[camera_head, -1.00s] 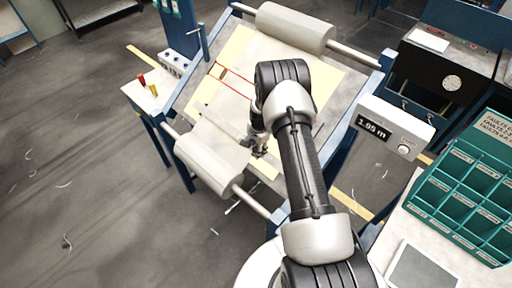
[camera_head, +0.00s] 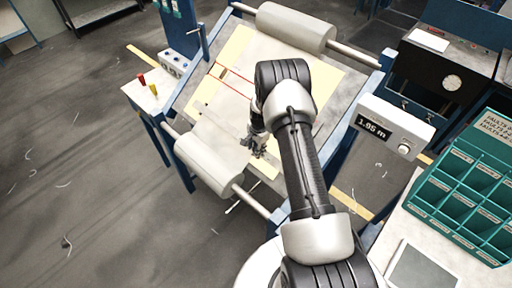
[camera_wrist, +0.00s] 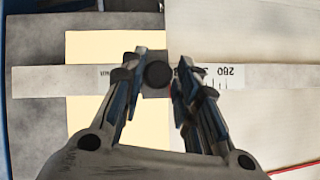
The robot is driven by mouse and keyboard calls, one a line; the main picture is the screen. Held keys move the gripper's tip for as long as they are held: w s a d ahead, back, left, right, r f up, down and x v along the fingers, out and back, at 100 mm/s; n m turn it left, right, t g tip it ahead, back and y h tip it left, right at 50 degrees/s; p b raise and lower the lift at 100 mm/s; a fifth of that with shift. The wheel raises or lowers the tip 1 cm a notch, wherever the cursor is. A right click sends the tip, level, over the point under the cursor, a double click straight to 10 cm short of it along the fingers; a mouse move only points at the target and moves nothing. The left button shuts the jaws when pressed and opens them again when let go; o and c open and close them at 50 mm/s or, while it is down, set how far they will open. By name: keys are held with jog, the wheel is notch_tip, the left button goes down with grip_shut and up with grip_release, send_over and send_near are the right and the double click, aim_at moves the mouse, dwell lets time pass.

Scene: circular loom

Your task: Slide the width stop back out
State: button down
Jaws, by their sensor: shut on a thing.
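The width stop (camera_wrist: 158,75) shows in the wrist view as a grey block with a dark round knob, on a pale scale bar (camera_wrist: 55,80) with printed marks and the number 280. My gripper (camera_wrist: 157,82) is shut on the stop, with one finger on each side of the knob. The edge of the off-white cloth (camera_wrist: 240,35) lies just right of the stop. In the head view my gripper (camera_head: 256,147) is low over the inspection table, near the front roll; my arm hides part of the bar and the stop there.
A cloth roll (camera_head: 208,160) lies at the front left and another roll (camera_head: 295,28) at the back. A display box (camera_head: 394,125) reading 1.95 m stands right of my arm. Red and yellow cones (camera_head: 142,79) stand on the left side shelf. A green sorting rack (camera_head: 465,190) is at the right.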

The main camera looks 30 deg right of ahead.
dwell(0.4)
jog(key=s, duration=0.2)
jog(key=s+d, duration=0.1)
jog(key=s, duration=0.1)
jog(key=s+d+b, duration=0.1)
jog(key=s, duration=0.1)
jog(key=shift+f, duration=0.1)
jog(key=shift+s, duration=0.1)
jog(key=c, duration=1.7)
grip_release()
jog(key=shift+f, duration=0.1)
jog(key=o, duration=0.4)
jog(key=shift+s+d, duration=0.1)
jog(key=shift+s, duration=0.05)
jog(key=shift+c, duration=0.2)
jog(key=shift+w+r, duration=0.2)
